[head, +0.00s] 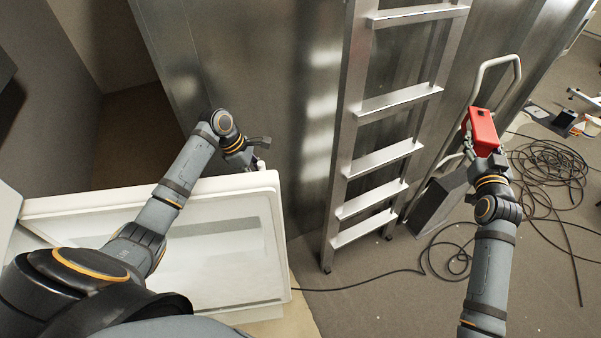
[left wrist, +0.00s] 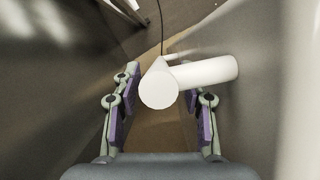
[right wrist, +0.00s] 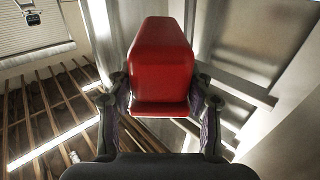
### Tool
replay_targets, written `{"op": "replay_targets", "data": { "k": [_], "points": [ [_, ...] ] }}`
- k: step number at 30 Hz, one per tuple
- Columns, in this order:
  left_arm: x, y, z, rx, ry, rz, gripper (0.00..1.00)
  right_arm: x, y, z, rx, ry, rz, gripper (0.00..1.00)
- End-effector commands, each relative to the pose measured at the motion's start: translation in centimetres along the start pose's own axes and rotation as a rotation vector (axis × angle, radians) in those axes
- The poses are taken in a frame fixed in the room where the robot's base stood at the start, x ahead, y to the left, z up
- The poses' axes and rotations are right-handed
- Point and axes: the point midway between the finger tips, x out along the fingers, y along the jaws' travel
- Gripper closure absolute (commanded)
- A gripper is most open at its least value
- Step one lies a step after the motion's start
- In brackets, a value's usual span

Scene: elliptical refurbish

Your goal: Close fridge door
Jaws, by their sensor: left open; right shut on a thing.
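The white fridge door (head: 225,245) stands open at the lower left of the head view, its inner side with a recessed panel facing up toward me. My left gripper (head: 259,150) is at the door's far top corner. In the left wrist view my left gripper (left wrist: 160,98) is open, with a white cylindrical bar (left wrist: 205,72), apparently the door handle, between or just beyond its fingers; contact cannot be told. My right gripper (head: 485,156) is shut on a red block-like object (head: 480,128), held up at the right; it also shows in the right wrist view (right wrist: 160,65).
A metal ladder (head: 385,103) leans against a grey metal wall (head: 270,70) right of the door. A hand truck (head: 440,200) and coiled black cables (head: 548,170) are at the right. Floor (head: 370,300) is open in front of the ladder, crossed by a cable.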

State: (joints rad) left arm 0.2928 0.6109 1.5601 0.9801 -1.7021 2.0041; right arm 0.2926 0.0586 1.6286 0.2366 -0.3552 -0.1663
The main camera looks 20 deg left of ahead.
Motion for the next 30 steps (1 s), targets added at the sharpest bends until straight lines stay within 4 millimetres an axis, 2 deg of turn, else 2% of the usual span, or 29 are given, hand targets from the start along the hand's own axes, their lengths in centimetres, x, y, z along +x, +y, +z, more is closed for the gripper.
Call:
{"op": "replay_targets", "data": {
  "k": [5, 12, 22, 30],
  "points": [
    [1.3, 0.0, 0.0, 0.0, 0.0, 0.0, 0.57, 0.0, 0.0, -0.6, 0.0, 0.004, 0.0, 0.99],
    [1.4, 0.0, 0.0, 0.001, 0.001, 0.001, 0.57, 0.0, 0.0, -0.6, 0.0, 0.004, 0.0, 0.99],
    [1.4, 0.0, 0.0, 0.0, 0.001, 0.001, 1.0, 0.0, 0.0, -0.6, 0.0, 0.004, 0.0, 0.99],
    [1.4, 0.0, 0.0, 0.001, 0.001, 0.001, 1.0, 0.0, 0.0, -0.6, 0.0, 0.004, 0.0, 0.99]
  ]
}}
